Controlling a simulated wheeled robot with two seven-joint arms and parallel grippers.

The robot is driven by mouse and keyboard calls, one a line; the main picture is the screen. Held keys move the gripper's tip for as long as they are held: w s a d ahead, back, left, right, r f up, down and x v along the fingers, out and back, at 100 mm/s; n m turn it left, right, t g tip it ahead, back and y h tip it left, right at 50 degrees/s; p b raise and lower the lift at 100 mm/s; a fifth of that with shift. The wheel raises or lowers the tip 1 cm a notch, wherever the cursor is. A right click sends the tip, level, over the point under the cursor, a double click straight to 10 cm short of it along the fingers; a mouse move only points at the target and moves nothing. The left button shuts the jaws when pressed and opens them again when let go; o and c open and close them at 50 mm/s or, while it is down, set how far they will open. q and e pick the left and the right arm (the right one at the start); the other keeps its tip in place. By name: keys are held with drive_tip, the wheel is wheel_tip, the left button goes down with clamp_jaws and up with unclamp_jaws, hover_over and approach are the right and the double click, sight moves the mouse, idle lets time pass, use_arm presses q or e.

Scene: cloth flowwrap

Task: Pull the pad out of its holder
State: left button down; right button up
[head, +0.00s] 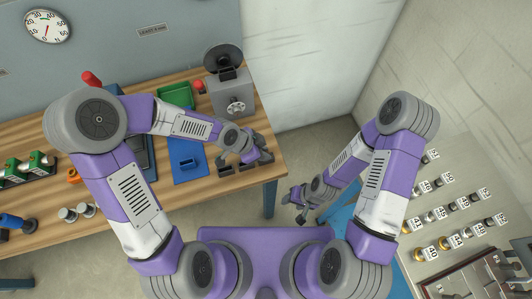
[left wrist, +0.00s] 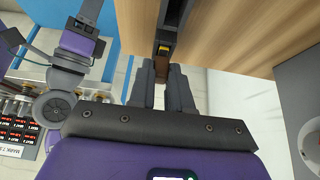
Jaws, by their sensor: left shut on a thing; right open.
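How much of the pad is still inside the holder is hidden. My right gripper (head: 295,205) is open and empty, off the table's right side and above the floor.
A blue mat (head: 183,173) with a blue block lies left of the holders. A grey machine (head: 230,92) with a dark disc stands behind, beside a green tray (head: 176,95). A bench with labelled weights (head: 440,210) stands at the right. Floor shows between table and bench.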

use_arm(q)
drive_tip(key=shift+r, duration=0.15)
wheel_tip(320, 180, up, 6)
drive_tip(key=p, duration=0.5)
drive_tip(key=shift+r+p, duration=0.15)
drive_tip(key=shift+p, duration=0.15)
idle(0.3)
